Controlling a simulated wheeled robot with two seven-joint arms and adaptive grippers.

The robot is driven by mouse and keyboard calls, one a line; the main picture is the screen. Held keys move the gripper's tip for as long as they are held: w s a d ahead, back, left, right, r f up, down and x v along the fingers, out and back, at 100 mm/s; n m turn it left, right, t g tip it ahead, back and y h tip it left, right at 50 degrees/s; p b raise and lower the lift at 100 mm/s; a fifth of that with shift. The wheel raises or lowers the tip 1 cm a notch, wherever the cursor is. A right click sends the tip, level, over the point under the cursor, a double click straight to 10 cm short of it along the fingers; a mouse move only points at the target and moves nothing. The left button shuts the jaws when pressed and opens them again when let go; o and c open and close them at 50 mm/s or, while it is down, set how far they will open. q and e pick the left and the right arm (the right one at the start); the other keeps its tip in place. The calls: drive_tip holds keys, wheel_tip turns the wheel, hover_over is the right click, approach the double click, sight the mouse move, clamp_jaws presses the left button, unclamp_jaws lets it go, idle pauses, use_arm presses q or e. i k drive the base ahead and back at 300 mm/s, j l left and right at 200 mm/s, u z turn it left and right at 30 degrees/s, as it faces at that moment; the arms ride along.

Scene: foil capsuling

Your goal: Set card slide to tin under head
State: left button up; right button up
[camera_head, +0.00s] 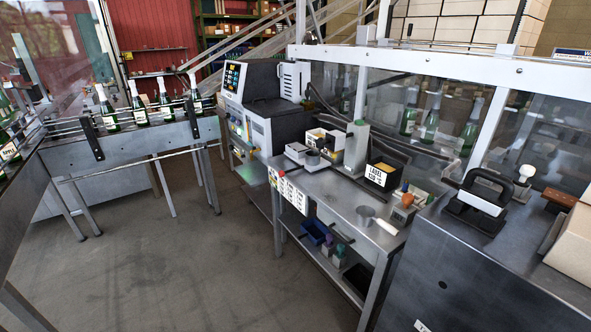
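A white card strip (293,196) with several printed panels hangs on the front edge of the metal bench; its print is too small to read. A small red piece (281,173) sits at the strip's upper left end; I take it for the slide, but cannot be sure. Neither of my grippers is in view.
The bench (335,208) also holds a black labelled box (380,176) and a small block with an orange top (403,204). A control machine (262,105) stands left of it. A dark cabinet (470,270) is at right. Open floor (190,265) lies in front.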

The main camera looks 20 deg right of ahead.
sight(296, 150)
drive_tip(key=i+z, duration=0.4)
drive_tip(key=i+j+z, duration=0.15)
drive_tip(key=i+z, duration=0.3)
drive_tip(key=i+j+z, duration=0.4)
drive_tip(key=l, duration=0.1)
